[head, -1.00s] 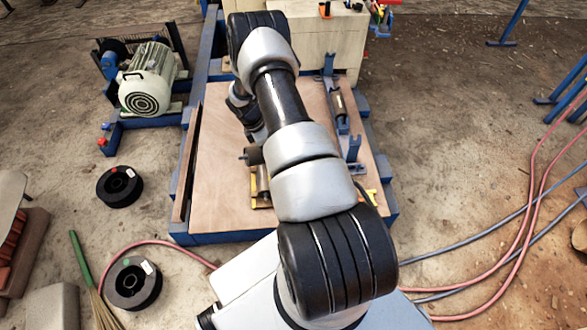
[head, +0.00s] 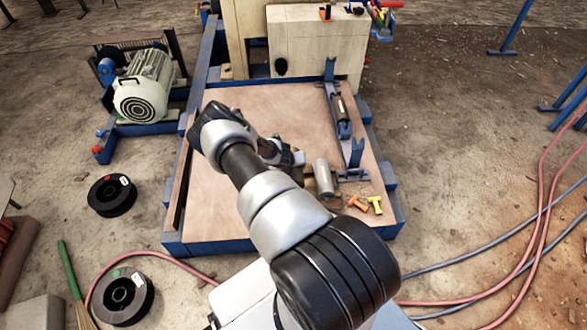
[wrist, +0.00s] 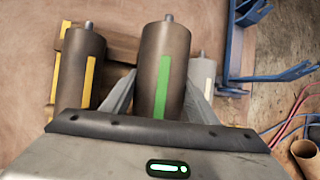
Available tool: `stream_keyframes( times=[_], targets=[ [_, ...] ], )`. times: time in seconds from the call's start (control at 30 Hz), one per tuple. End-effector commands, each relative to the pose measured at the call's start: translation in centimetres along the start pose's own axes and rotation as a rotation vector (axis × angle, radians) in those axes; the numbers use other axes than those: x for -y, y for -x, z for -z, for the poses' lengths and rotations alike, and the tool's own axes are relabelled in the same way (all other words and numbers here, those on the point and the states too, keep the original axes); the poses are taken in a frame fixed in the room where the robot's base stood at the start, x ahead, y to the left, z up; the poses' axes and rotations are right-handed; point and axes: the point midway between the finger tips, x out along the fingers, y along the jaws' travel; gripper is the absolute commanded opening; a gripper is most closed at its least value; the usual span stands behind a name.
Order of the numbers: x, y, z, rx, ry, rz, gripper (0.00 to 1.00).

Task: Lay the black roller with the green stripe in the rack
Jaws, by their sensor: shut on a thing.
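The black roller with the green stripe (wrist: 163,72) stands out in the middle of the wrist view, its stripe facing the camera. My gripper (wrist: 160,100) is shut on it, with a finger on either side. In the head view my gripper (head: 296,159) is low over the wooden deck and mostly hidden by my arm. A roller with a yellow stripe (wrist: 80,62) is to the left, beside a wooden holder (wrist: 121,48). I cannot tell whether this holder is the rack.
A roller with a pale stripe (wrist: 207,75) is close on the right. A blue bracket frame (head: 330,78) holding a roller stands at the deck's right. Orange (head: 356,203) and yellow (head: 376,204) pieces lie near the front. The deck's left part is clear.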

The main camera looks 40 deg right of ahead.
Motion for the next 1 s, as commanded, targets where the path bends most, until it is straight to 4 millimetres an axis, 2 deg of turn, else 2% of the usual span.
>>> stream_keyframes(
  times=[0.4, 1.0],
  targets=[
    [0.1, 0.0, -0.2, 0.001, -0.001, 0.004, 0.00],
    [-1.1, -4.1, 1.9, 0.001, -0.002, 0.005, 0.00]
  ],
)
